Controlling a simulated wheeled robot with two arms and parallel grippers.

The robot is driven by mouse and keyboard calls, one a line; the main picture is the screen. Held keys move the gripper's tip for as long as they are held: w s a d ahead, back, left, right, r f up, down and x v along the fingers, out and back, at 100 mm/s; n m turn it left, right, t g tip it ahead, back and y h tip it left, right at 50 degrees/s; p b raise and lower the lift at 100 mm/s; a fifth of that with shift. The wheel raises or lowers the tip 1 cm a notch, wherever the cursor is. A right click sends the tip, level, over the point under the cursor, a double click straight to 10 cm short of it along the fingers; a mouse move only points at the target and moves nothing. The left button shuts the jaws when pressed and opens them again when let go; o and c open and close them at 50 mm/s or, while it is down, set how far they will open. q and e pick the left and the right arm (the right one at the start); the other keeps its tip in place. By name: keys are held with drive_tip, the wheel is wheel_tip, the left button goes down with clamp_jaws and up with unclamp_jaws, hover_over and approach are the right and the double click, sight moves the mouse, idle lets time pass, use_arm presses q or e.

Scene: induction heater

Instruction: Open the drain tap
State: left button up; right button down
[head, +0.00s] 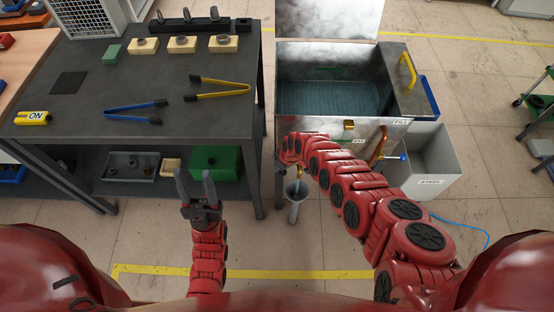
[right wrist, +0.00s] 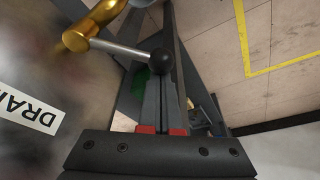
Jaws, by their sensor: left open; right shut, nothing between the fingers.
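The brass drain tap (head: 299,174) is low on the front left of the metal tank (head: 296,96), mostly hidden by my right arm in the head view. The right wrist view shows its brass body (right wrist: 98,22), with a silver lever (right wrist: 120,50) ending in a black ball knob (right wrist: 162,62). My right gripper (right wrist: 160,88) is shut and empty, its fingers close to the knob; I cannot tell if they touch. My left gripper (head: 195,176) is open and empty, low in front of the dark workbench.
A grey funnel-topped pipe (head: 295,205) stands below the tap. A grey bin (head: 440,157) is right of the tank. The workbench (head: 150,75) on the left holds blue tongs (head: 135,111) and yellow tongs (head: 218,88). A DRAIN label (right wrist: 30,108) is beside the tap.

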sight(284, 174)
drive_tip(key=shift+s+d+n+g, duration=0.3)
drive_tip(key=shift+s+d+n, duration=0.2)
drive_tip(key=shift+s+n, duration=0.3)
drive_tip(key=shift+s+d+f+n+y, duration=0.1)
drive_tip(key=shift+s+d+n+y, duration=0.3)
drive_tip(key=shift+n, duration=0.6)
drive_tip(key=shift+s+d+n+g+b, duration=0.35)
drive_tip(key=shift+d+n+b, duration=0.1)
drive_tip(key=shift+d+n, duration=0.35)
drive_tip(key=shift+s+d+n+g+b, duration=0.3)
drive_tip(key=shift+s+d+n+b, duration=0.1)
drive_tip(key=shift+d+n, duration=0.4)
drive_tip(key=shift+s+d+n+g+b, duration=0.4)
drive_tip(key=shift+d+n, duration=0.25)
drive_tip(key=shift+n, duration=0.25)
drive_tip(key=shift+d, duration=0.15)
drive_tip(key=shift+w, duration=0.1)
